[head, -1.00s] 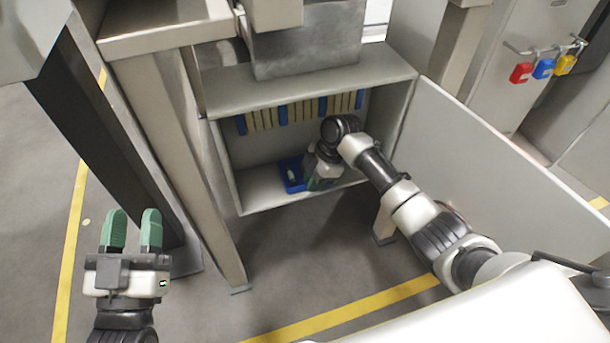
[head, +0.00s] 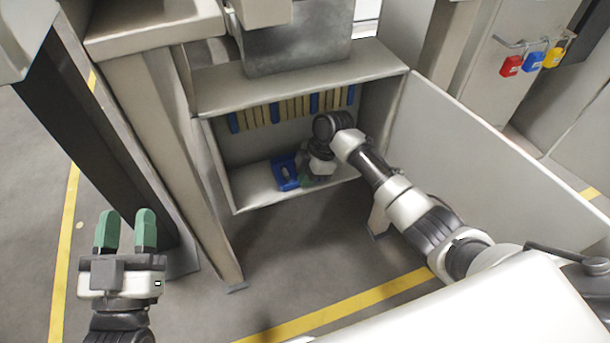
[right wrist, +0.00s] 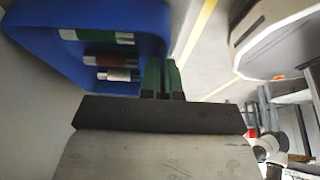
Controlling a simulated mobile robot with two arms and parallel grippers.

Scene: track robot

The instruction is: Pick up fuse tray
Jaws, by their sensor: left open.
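The fuse tray (head: 283,174) is a small blue open tray on the floor of the low open cabinet. In the right wrist view the tray (right wrist: 70,12) holds several fuses, one with a green and white band (right wrist: 97,37). My right gripper (head: 308,181) reaches into the cabinet at the tray's right side. In the right wrist view its green fingers (right wrist: 163,79) are close together with the tray's blue side wall between them. Whether the tray is clear of the cabinet floor cannot be told. My left gripper (head: 125,232) is open and empty, outside the cabinet at the lower left.
The cabinet (head: 258,186) has a row of tan and blue fuses (head: 290,108) along its back. Its open door (head: 480,150) stands to the right of my right arm. A post (head: 170,140) is close on the left. Padlocks (head: 533,60) hang at upper right.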

